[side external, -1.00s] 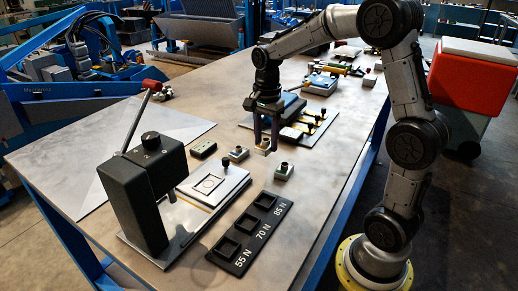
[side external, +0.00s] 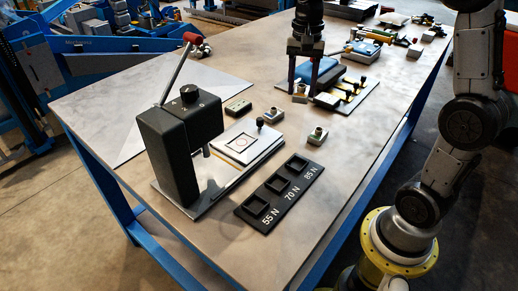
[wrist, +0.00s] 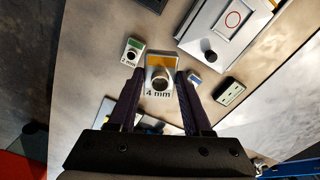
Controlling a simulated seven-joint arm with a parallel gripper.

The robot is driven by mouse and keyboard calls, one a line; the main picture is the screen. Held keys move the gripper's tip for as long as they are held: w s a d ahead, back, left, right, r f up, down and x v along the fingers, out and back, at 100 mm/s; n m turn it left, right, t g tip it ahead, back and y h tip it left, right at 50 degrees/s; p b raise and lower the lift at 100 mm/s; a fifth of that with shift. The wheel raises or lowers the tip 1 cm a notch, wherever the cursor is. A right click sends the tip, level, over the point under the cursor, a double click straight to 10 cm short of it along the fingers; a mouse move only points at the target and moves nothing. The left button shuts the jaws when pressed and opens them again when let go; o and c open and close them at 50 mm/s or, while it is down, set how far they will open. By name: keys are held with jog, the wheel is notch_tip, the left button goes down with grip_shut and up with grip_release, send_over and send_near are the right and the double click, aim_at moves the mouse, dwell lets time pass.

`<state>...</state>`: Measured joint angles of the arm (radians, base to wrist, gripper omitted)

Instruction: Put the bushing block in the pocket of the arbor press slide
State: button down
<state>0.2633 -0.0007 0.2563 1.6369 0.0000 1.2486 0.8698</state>
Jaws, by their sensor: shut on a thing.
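My gripper (side external: 303,90) is shut on a pale bushing block (side external: 299,93) with an orange-yellow patch. In the wrist view the held block (wrist: 160,76) sits between both fingers, its round bore facing the camera and "4 mm" on its near face. It appears slightly above the table; the exact gap is unclear. The arbor press (side external: 166,150) stands at the left. Its pale slide (side external: 262,137) has a square pocket (side external: 242,144) with a ring mark, visibly empty; the wrist view shows the ring as red.
A green-marked block (wrist: 133,51) and a blue-marked block (wrist: 195,78) stand nearby. A black rack (side external: 281,195) labelled 55 N, 70 N and 85 N lies in front of the slide. A dark green box (side external: 238,107) and a tool plate (side external: 350,94) are close by.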

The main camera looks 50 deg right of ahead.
jog(key=w+a+f+n, duration=0.1)
jog(key=w+f+n, duration=0.2)
jog(key=w+n, duration=0.45)
jog(key=w+a+f+n, duration=0.1)
jog(key=w+f+n, duration=0.35)
jog(key=w, duration=0.65)
jog(key=s+r+m, duration=0.2)
jog(key=s+m, duration=0.2)
jog(key=s, duration=0.2)
jog(key=s+d+r+m, duration=0.1)
jog(key=s+r+m, duration=0.2)
jog(key=s, duration=0.4)
jog(key=s+d+r+m, duration=0.1)
jog(key=s+r+m, duration=0.1)
jog(key=s+m, duration=0.4)
jog(key=shift+s+r, duration=0.4)
jog(key=shift+s, duration=0.35)
jog(key=s+m, duration=0.4)
jog(key=s, duration=0.3)
jog(key=shift+s+a+f+m, duration=0.3)
jog(key=shift+a+m, duration=0.1)
